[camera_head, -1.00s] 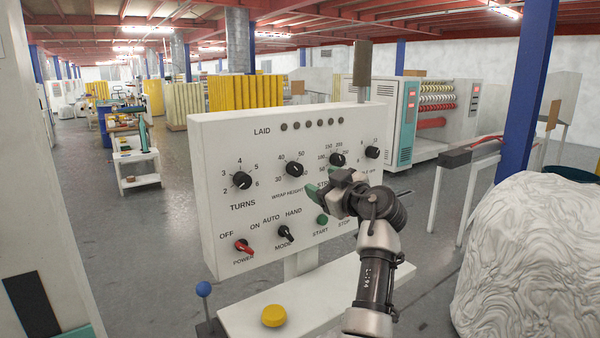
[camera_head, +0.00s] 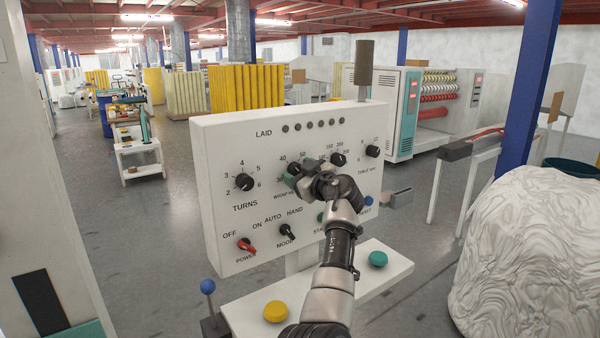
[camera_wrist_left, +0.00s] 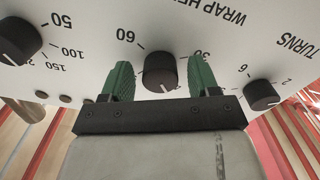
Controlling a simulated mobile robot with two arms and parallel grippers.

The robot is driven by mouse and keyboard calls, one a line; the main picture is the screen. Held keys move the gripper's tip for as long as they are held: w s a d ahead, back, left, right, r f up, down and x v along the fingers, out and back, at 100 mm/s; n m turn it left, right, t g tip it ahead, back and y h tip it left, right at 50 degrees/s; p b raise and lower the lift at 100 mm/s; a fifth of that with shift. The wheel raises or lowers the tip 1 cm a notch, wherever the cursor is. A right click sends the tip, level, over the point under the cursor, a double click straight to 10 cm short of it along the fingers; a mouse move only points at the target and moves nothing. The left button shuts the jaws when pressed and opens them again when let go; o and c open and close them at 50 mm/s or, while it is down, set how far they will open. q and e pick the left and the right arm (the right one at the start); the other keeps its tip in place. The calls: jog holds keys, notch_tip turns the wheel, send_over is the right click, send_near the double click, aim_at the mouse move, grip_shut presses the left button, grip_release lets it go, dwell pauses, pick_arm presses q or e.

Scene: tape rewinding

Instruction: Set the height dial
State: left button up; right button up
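The wrap height dial (camera_head: 294,168) is a black knob on the front of the white control panel, mostly covered by my left gripper in the head view. My left gripper (camera_head: 302,173) is at the dial. In the left wrist view, which shows the panel upside down, the black knob (camera_wrist_left: 160,72) lies between the two green fingers of the gripper (camera_wrist_left: 160,82). The fingers are open, one on each side, with a gap visible beside the knob. A white mark shows on the knob's edge facing the gripper. My right gripper is not in view.
The turns dial (camera_head: 244,182) is left of the gripper, and another knob (camera_head: 338,160) is close on its right. Below are a red power switch (camera_head: 246,245) and the mode switch (camera_head: 287,231). Yellow (camera_head: 276,311) and green (camera_head: 378,259) buttons sit on the ledge.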

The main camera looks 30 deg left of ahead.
pick_arm(q)
jog(key=c, duration=0.8)
jog(key=shift+c, duration=0.2)
